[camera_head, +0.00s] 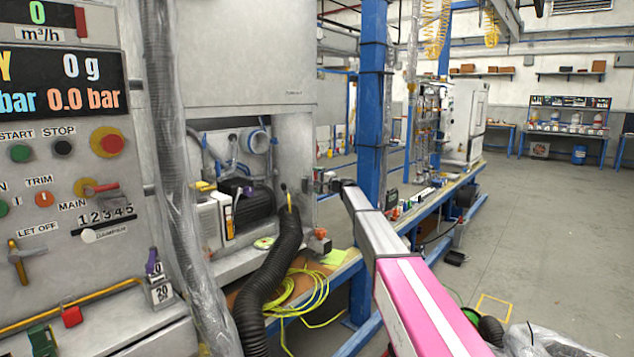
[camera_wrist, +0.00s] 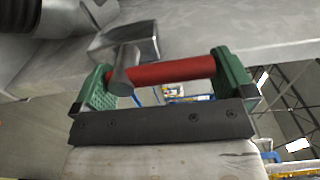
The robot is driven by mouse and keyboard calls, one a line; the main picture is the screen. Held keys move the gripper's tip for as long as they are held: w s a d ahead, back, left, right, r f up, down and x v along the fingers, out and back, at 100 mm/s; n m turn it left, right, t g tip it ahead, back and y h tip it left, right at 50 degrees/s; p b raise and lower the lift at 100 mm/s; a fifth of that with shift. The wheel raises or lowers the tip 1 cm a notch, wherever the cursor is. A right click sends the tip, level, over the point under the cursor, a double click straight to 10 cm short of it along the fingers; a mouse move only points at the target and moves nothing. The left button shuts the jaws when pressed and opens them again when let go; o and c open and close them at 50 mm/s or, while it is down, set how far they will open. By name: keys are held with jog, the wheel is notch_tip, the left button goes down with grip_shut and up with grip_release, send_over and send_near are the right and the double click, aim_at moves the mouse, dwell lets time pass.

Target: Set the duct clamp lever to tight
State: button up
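In the wrist view a lever with a red cylindrical grip (camera_wrist: 175,72) and a grey metal end (camera_wrist: 125,42) lies across the space between my fingers. My gripper (camera_wrist: 168,82) has two green fingers spread wide, one near each end of the lever. The red grip's right end is close to the right finger; I cannot tell whether they touch. In the head view my gripper (camera_head: 324,181) is small, beside the grey cabinet and near the top of the black ribbed duct (camera_head: 272,275). The lever cannot be made out there.
A control panel (camera_head: 70,205) with buttons and displays stands at the left. The grey cabinet (camera_head: 250,60) has an open bay with equipment. A yellow-green hose (camera_head: 310,300) lies coiled below. A blue post (camera_head: 372,110) stands behind my arm. Open floor (camera_head: 545,215) lies to the right.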

jog(key=v, duration=1)
jog(key=shift+s+d, duration=0.25)
jog(key=shift+d, duration=0.05)
jog(key=s+d+f+n+g+h, duration=0.2)
jog(key=s+d+f+g+h, duration=0.1)
jog(key=s+f, duration=1.05)
jog(key=s+d+f+n+g+h, duration=0.3)
jog(key=s+f, duration=0.9)
jog(key=s, duration=0.3)
jog(key=s+d+f+n+g+h, duration=0.1)
jog(key=s+d+f+h, duration=0.1)
jog(key=s, duration=0.7)
jog(key=s+d+f+n+g+h, duration=0.1)
jog(key=s+d+f+g+h, duration=0.1)
jog(key=s+d+f, duration=0.3)
jog(key=s+d+f+g+h, duration=0.2)
jog(key=s+d+f+h, duration=0.1)
jog(key=s, duration=0.9)
jog(key=shift+s+d+f+n+h, duration=0.15)
jog(key=shift+s+d+n+h, duration=0.25)
jog(key=shift+d+h, duration=0.35)
